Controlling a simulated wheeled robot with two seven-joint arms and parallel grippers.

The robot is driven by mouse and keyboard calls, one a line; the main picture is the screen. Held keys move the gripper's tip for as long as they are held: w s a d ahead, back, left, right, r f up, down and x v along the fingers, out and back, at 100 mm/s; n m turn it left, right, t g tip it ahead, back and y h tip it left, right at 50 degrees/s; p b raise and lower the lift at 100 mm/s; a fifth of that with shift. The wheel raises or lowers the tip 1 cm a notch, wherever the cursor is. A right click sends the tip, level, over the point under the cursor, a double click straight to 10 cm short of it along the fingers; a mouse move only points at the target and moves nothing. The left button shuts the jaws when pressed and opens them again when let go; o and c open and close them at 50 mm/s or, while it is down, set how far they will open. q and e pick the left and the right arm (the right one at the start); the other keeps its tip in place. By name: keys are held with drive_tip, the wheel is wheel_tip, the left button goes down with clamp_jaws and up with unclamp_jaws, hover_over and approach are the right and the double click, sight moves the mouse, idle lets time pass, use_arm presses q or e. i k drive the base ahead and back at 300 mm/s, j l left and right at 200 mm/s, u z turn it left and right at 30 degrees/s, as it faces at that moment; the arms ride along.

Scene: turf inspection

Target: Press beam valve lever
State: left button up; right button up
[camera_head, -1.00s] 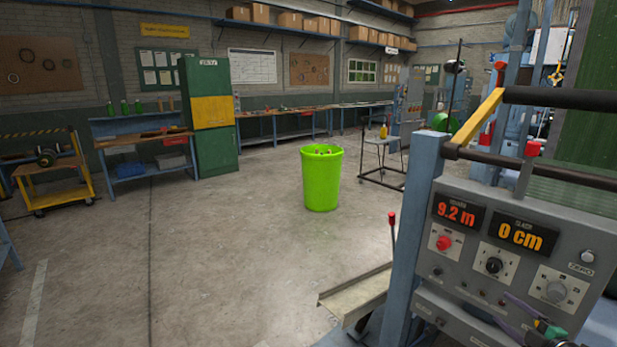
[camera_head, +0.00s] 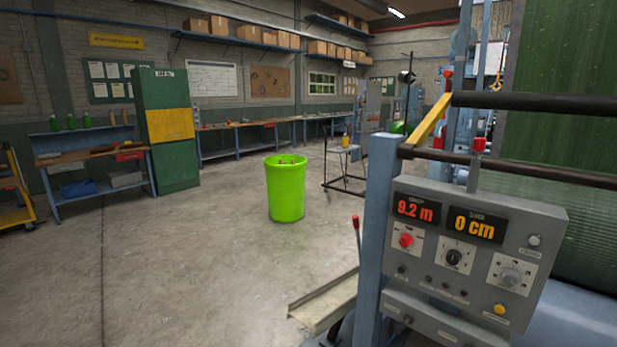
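A thin lever with a red grip (camera_head: 356,234) stands upright beside the blue machine post (camera_head: 378,225), above a metal channel (camera_head: 325,303). A second red-topped part (camera_head: 478,146) rises by the dark rails behind the control panel. No label shows which of these, if either, is the beam valve lever. The grey control panel (camera_head: 470,250) has a red knob (camera_head: 405,241), a black knob (camera_head: 454,257), a grey dial (camera_head: 511,276) and a yellow button (camera_head: 500,308). Its displays read 9.2 m and 0 cm. Neither gripper is in view.
A bright green bin (camera_head: 285,195) stands on the open concrete floor. A small metal stand (camera_head: 343,155) is behind it. A blue workbench (camera_head: 95,175) and a green-yellow cabinet (camera_head: 165,125) line the left. A green turf roll (camera_head: 570,90) is at right.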

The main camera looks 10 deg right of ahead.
sight(398, 330)
drive_tip(key=z, duration=0.95)
